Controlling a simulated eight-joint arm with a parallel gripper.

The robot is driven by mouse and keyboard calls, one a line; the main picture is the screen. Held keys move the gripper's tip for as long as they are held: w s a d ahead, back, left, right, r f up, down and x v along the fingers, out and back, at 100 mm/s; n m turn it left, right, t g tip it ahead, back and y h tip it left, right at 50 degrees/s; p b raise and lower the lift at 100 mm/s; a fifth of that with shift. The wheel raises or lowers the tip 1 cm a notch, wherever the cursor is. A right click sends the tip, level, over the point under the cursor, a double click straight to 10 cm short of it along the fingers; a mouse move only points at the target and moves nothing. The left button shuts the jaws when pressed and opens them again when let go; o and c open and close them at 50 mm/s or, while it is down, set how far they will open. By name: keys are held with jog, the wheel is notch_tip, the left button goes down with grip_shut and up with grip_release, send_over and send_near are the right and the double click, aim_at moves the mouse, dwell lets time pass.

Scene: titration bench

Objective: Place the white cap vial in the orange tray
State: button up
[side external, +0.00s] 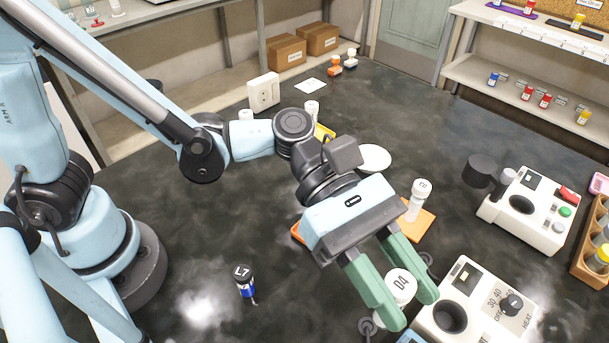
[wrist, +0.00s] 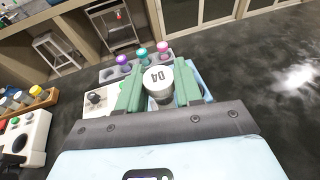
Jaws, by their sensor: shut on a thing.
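My gripper (side external: 408,304) has two green fingers shut on a vial with a white cap (side external: 400,282) that reads D4. In the wrist view the same vial (wrist: 158,82) sits between the fingers (wrist: 160,90), cap towards the camera. Most of its body is hidden. An orange square (side external: 426,226) lies behind the fingers, with another white-capped vial (side external: 416,203) upright on it. A second orange edge (side external: 296,232) shows left of my gripper, mostly hidden by it. I cannot tell which orange piece is the tray.
A white heater unit (side external: 480,310) stands close to the right of the held vial. A second white device (side external: 530,210) is farther right. In the wrist view a grey rack (wrist: 112,74) with coloured caps lies beyond the fingers.

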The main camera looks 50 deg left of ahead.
jog(key=f+v, duration=0.1)
jog(key=v, duration=0.9)
jog(key=shift+w+a+f, duration=1)
jog(key=shift+w+f, duration=0.7)
jog(key=shift+f, duration=0.2)
jog(key=shift+w+a+f, duration=0.95)
jog(key=shift+w+f, duration=0.75)
jog(key=shift+f, duration=0.15)
jog(key=shift+w+a+f, duration=1)
jog(key=shift+w+f, duration=0.75)
jog(key=shift+f, duration=0.15)
jog(key=o, duration=1)
